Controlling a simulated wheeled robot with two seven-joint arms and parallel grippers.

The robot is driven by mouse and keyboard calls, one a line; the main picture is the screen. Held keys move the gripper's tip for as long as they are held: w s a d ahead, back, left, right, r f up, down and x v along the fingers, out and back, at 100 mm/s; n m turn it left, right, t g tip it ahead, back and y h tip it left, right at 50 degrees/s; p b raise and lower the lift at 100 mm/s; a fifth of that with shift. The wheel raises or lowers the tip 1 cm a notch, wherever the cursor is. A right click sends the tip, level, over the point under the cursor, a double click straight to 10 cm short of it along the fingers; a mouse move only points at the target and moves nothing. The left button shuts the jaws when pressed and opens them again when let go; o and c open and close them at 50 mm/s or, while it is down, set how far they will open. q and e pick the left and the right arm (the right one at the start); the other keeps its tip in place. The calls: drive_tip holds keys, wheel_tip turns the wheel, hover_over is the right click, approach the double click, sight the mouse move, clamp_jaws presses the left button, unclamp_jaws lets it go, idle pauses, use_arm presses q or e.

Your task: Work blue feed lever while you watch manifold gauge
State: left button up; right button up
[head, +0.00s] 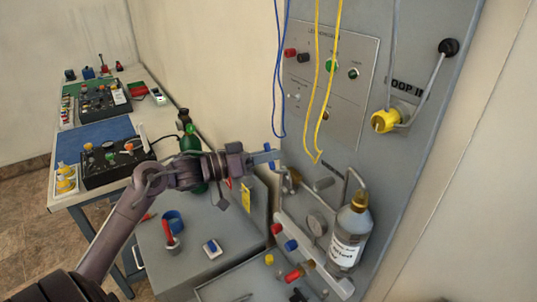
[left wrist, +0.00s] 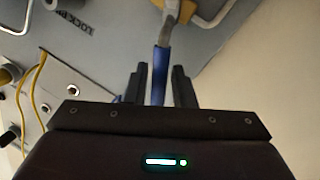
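The blue feed lever (left wrist: 161,66) shows in the left wrist view, attached to a metal fitting on the grey panel. Its end lies between the two dark fingers of my left gripper (left wrist: 158,88). The fingers stand apart, with a narrow gap visible on each side of the lever. In the head view my left gripper (head: 262,160) reaches the panel's left edge, and little of the lever can be made out there. A small round gauge (head: 316,222) is on the manifold, lower right of the gripper. Its reading is too small to tell. My right gripper is out of view.
A labelled bottle (head: 346,240) hangs on the panel right of the gauge. Yellow cords (head: 328,80) and blue cords (head: 278,75) hang above my gripper. Red and blue knobs (head: 290,245) line the manifold. A green cylinder (head: 190,140) stands behind my left arm.

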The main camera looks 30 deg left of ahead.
use_arm(q)
clamp_jaws()
drive_tip(key=shift+s+d+r+m+p, duration=0.1)
drive_tip(key=shift+d+r+m+p, duration=0.2)
drive_tip(key=shift+m, duration=0.4)
drive_tip(key=d+m, duration=0.1)
drive_tip(key=m, duration=0.1)
drive_tip(key=s+d+m+y, duration=0.1)
drive_tip(key=m, duration=0.1)
drive_tip(key=shift+d+r+g, duration=0.1)
drive_tip(key=shift+d+g, duration=0.2)
drive_tip(key=shift+g, duration=0.1)
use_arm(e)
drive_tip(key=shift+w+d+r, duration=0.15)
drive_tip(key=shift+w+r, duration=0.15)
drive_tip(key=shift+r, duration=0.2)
use_arm(q)
drive_tip(key=shift+o, duration=1.3)
unclamp_jaws()
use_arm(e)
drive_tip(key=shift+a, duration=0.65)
